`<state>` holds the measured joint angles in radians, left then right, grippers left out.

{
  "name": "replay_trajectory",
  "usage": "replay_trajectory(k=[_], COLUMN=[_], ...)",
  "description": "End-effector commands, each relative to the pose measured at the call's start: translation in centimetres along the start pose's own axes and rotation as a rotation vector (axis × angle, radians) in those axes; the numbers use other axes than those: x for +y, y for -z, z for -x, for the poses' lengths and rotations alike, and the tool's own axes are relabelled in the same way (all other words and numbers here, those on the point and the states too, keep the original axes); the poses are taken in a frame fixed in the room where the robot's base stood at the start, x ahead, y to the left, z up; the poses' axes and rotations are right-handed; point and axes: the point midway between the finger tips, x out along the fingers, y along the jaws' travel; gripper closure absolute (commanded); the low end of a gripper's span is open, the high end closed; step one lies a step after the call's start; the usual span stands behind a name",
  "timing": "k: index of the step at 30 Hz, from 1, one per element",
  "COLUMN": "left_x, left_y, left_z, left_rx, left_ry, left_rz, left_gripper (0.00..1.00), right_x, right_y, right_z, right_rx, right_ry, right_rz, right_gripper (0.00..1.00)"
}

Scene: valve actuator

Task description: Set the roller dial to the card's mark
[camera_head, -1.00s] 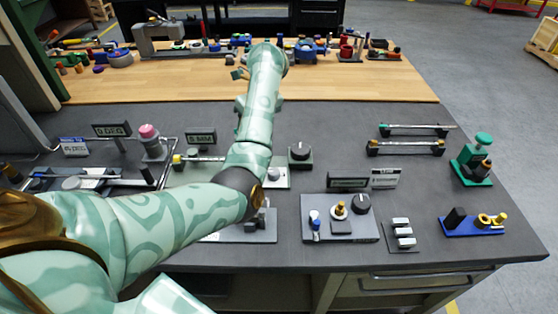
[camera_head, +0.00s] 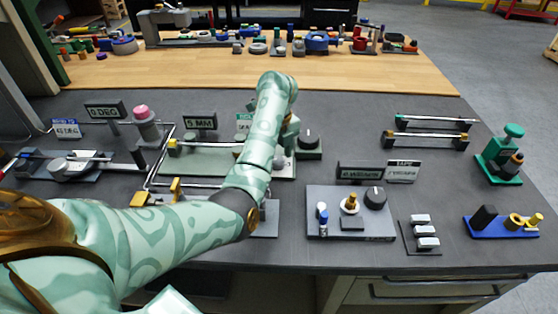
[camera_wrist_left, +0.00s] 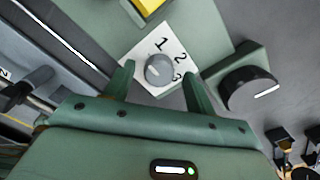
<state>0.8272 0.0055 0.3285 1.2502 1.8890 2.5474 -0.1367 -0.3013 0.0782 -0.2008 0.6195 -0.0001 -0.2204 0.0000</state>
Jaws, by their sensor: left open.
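The small grey knob (camera_wrist_left: 159,70) sits on a white plate (camera_wrist_left: 143,47) printed 1, 2 and 3, on a green base, in the left wrist view. Its pointer direction is too small to tell. My left gripper (camera_wrist_left: 158,72) is open, with one finger on each side of the knob; contact is not clear. In the head view my left gripper (camera_head: 287,137) is mostly behind my forearm, which also covers the knob. My right gripper is not in view.
A larger black knob (camera_wrist_left: 249,90) with a white line stands close right of the fingers; it also shows in the head view (camera_head: 308,138). A "5 MM" display (camera_head: 200,122) and a yellow-ended rod are left. A grey knob panel (camera_head: 350,228) stands front right.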

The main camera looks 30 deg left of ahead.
Motion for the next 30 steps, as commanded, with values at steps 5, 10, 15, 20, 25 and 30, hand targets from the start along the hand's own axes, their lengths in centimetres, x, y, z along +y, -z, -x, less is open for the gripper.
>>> replay_trajectory(k=[5,10,15,20,25,30], left_x=[-0.01,0.00,0.00,0.00,-0.01,-0.02], left_y=[0.00,0.00,0.00,0.01,0.04,0.11], left_z=[-0.53,-0.47,-0.47,-0.47,-0.40,-0.30], left_rx=[0.000,0.000,0.000,0.000,0.002,0.003], left_ry=[0.001,0.001,0.001,0.001,0.001,0.001], left_rz=[0.000,0.000,0.000,-0.002,-0.027,-0.106], left_gripper=[0.45,0.45,0.89,0.89,0.89,0.89], right_x=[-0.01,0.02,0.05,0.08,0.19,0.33], right_y=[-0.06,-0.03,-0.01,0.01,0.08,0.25], right_z=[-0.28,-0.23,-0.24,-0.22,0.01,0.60], right_rx=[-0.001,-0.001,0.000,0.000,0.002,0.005], right_ry=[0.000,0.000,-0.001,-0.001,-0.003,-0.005], right_rz=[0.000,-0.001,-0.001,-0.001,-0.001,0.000], right_gripper=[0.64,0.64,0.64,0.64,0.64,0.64])
